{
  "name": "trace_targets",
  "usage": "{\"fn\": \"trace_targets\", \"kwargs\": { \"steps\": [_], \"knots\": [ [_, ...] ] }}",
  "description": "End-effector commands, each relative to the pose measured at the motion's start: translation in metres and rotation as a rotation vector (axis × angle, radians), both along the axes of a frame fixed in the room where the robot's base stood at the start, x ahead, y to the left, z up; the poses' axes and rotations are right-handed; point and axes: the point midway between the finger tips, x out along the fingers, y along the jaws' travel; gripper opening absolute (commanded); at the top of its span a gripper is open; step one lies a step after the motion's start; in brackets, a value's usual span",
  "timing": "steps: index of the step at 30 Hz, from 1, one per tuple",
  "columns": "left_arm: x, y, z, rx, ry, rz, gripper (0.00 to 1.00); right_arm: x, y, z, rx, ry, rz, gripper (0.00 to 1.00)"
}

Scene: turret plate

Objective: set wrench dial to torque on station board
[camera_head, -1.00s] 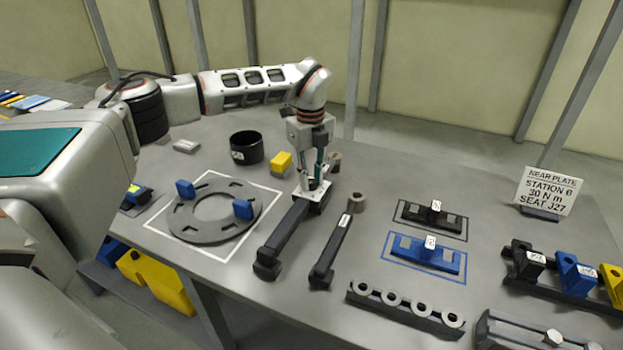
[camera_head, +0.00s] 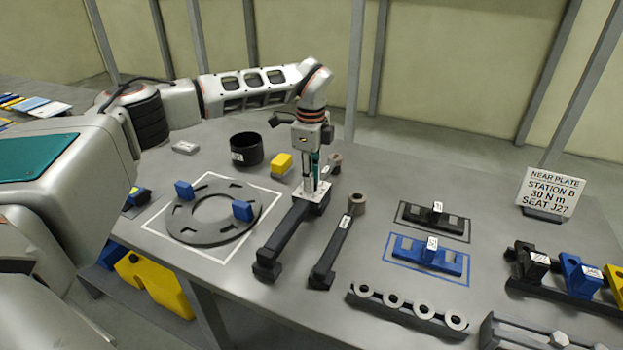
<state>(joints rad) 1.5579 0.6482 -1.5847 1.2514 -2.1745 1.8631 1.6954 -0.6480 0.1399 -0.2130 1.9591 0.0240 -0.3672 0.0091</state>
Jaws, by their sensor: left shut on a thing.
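A thick black wrench (camera_head: 284,238) lies on the table, its far end under my left gripper (camera_head: 314,190). The gripper points straight down and is shut on what looks like the wrench's dial, which the fingers hide; no setting can be read. The station board (camera_head: 549,192) stands at the right and reads "NEAR PLATE, STATION B, 30 N m, SEAT J27". A second, thinner black wrench (camera_head: 335,251) lies just right of the first, with a grey socket at its far end. My right gripper is not in view.
Left of the wrenches is a grey ring plate (camera_head: 190,231) with two blue blocks. At the right are black and blue fixtures (camera_head: 430,256) and a rack of rings (camera_head: 405,312).

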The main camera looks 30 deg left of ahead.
Motion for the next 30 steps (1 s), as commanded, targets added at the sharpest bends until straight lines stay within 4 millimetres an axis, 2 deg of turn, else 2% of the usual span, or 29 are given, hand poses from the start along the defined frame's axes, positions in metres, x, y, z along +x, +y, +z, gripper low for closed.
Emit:
{"fn": "trace_targets", "kwargs": {
  "steps": [14, 15, 16, 26, 30],
  "knots": [
    [0.000, 0.000, 0.000, 0.000, 0.002, 0.013, 0.00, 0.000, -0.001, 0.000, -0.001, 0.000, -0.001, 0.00],
    [0.000, 0.000, 0.000, 0.000, 0.002, 0.013, 0.31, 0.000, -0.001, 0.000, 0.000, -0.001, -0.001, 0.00],
    [0.000, 0.000, 0.000, 0.000, 0.001, 0.013, 0.37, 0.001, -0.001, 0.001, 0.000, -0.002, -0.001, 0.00],
    [0.000, 0.000, 0.000, 0.000, 0.000, 0.011, 0.37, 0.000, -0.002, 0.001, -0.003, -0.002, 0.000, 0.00],
    [0.001, 0.000, 0.010, 0.000, -0.002, 0.011, 0.37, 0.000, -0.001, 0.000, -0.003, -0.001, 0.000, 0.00]
  ]
}}
